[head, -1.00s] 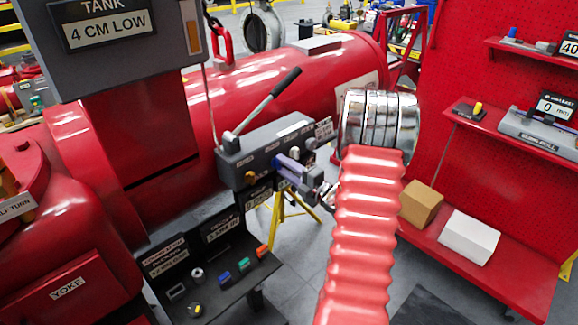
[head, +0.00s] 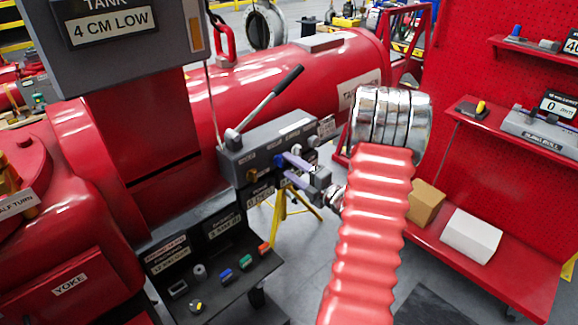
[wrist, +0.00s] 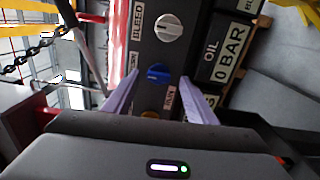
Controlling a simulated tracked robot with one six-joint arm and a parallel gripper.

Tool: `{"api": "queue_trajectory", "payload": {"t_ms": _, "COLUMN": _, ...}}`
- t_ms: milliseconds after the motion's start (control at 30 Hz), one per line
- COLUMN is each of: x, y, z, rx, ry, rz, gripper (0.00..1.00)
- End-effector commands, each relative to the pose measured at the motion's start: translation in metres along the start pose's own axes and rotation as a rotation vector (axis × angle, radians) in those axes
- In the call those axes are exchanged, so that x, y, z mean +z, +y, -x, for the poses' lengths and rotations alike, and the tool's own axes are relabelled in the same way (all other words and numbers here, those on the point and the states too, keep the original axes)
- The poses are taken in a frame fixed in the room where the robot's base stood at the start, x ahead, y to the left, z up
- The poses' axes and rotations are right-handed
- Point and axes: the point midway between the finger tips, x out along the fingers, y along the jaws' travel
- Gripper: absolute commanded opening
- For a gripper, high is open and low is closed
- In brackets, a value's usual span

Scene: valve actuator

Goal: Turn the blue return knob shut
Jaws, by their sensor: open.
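The blue return knob (wrist: 158,73) is on the dark face of the hand-pump block. In the wrist view it sits between the tips of my two purple fingers, with a gap on each side. In the head view the blue knob (head: 279,160) shows just beyond the fingertips. My gripper (wrist: 159,78) is open and empty, pointing at the block. I cannot tell how deep the fingertips reach alongside the knob.
The grey block (head: 270,140) carries a pump lever (head: 272,98) slanting up. A large red tank (head: 290,80) lies behind. A lower shelf (head: 215,285) holds small coloured parts. OIL 0 BAR plate (wrist: 230,50) is beside the white knob. Red shelving stands at right.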

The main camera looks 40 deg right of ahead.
Motion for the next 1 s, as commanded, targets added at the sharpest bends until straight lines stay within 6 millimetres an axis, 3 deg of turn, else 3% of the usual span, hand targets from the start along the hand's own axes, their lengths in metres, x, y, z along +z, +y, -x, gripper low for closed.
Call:
{"api": "queue_trajectory", "payload": {"t_ms": 600, "x": 0.001, "y": -0.002, "z": 0.097, "rx": -0.002, "ry": -0.005, "rz": -0.002, "gripper": 0.52}}
{"api": "queue_trajectory", "payload": {"t_ms": 800, "x": 0.001, "y": -0.001, "z": 0.115, "rx": -0.001, "ry": -0.004, "rz": -0.002, "gripper": 0.52}}
{"api": "queue_trajectory", "payload": {"t_ms": 1000, "x": 0.000, "y": -0.001, "z": 0.118, "rx": -0.002, "ry": -0.002, "rz": -0.002, "gripper": 0.52}}
